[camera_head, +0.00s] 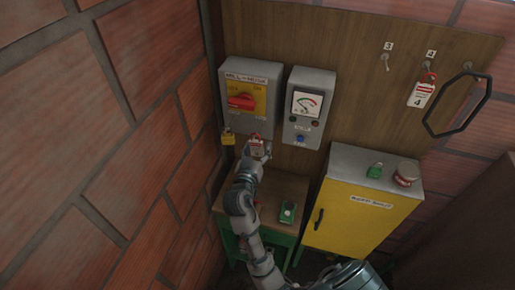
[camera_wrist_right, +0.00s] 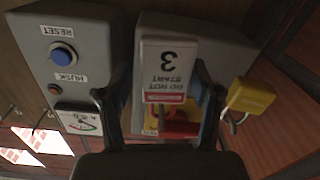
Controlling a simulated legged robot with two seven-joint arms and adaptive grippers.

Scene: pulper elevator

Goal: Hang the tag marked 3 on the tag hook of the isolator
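The white tag marked 3 (camera_wrist_right: 170,65) with a red band is between the fingers of my right gripper (camera_wrist_right: 165,85), upside down in the wrist view. In the head view the tag (camera_head: 256,147) and my right gripper (camera_head: 257,156) are at the lower right corner of the isolator (camera_head: 251,84), a grey box with a red handle on a yellow plate. The isolator's tag hook is hidden behind the tag and gripper, so I cannot tell whether the tag is on it. My left gripper is out of view.
A yellow padlock (camera_head: 228,137) hangs at the isolator's lower left. A grey meter box (camera_head: 308,105) stands close on the right. Hook 3 (camera_head: 386,62) on the board is empty; tag 4 (camera_head: 420,95) hangs beside it. A yellow cabinet (camera_head: 350,218) and small table (camera_head: 284,187) are below.

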